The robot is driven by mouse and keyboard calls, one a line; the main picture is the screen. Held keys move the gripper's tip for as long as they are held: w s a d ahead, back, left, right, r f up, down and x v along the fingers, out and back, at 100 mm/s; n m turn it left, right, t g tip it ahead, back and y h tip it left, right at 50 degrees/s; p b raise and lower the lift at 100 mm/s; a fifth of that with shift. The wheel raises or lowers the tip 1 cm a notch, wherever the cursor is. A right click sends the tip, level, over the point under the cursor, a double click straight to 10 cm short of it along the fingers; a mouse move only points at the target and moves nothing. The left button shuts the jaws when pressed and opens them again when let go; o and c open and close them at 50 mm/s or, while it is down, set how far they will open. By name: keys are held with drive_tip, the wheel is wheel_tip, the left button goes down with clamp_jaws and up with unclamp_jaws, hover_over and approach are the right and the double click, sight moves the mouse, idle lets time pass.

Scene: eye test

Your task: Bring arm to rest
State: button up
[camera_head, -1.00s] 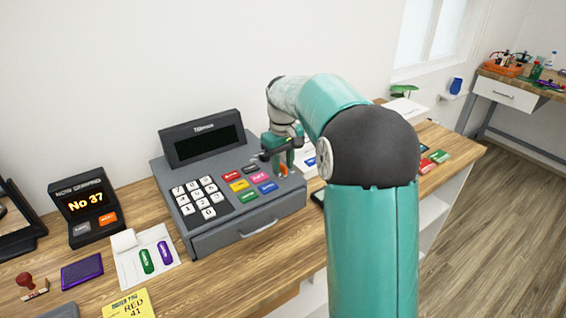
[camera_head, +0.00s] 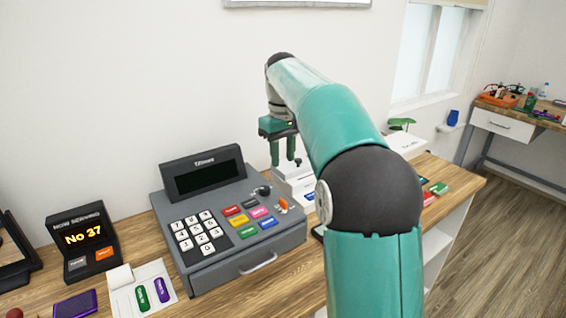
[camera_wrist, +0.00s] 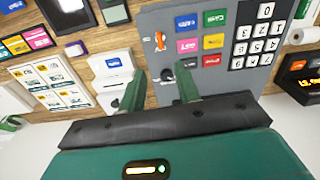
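My gripper (camera_head: 283,163) hangs fingers down in the air, above and behind the right side of the grey cash register (camera_head: 200,262). In the wrist view my gripper (camera_wrist: 160,82) shows two green fingers spread apart with nothing between them. My teal arm is raised and bent, reaching forward over the counter. The register's orange switch (camera_head: 283,204) and dark round knob (camera_head: 263,190) are in plain sight, apart from the fingers. The orange switch also shows in the wrist view (camera_wrist: 160,41).
The wooden counter (camera_head: 290,270) carries a "Now Serving" display (camera_head: 84,240) at left, a card with green and purple tags (camera_head: 135,300), and a white box (camera_head: 293,178) behind the register. A wall stands behind. Open floor (camera_head: 515,240) lies at right.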

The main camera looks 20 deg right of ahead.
idle(0.4)
drive_tip(key=s+a+f+m+t, duration=0.15)
drive_tip(key=s+a, duration=0.35)
drive_tip(key=s, duration=0.6)
drive_tip(key=s+a+m+t, duration=0.1)
drive_tip(key=s+a+t, duration=0.3)
drive_tip(key=s, duration=0.7)
drive_tip(key=s+a+f, duration=0.3)
drive_tip(key=s+f, duration=0.3)
drive_tip(key=s, duration=0.2)
drive_tip(key=shift+f, duration=0.3)
